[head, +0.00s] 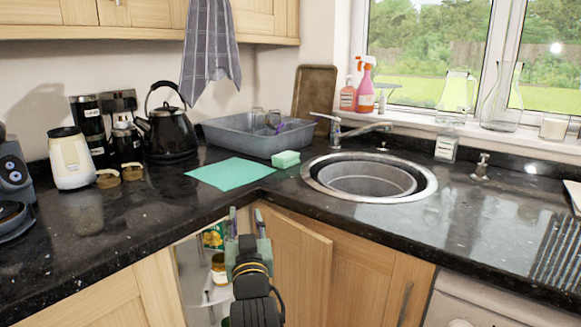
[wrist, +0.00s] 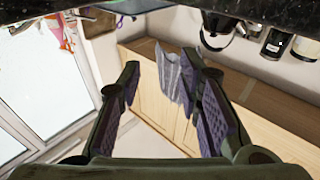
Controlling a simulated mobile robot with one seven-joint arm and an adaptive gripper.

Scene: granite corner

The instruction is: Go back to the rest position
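My gripper (head: 246,224) points up in front of the counter's inner corner, before the cupboard under the worktop. In the wrist view my gripper (wrist: 160,68) has its two purple-padded fingers wide apart. Nothing is held between them; a hanging grey towel (wrist: 175,78) shows behind the gap.
The black worktop (head: 130,225) runs close to the gripper. A cupboard door (head: 293,268) stands open, with a yellow-green packet (head: 213,236) inside. A teal cloth (head: 230,174), green sponge (head: 286,159), kettle (head: 168,133), grey basin (head: 240,137) and round sink (head: 360,180) are above.

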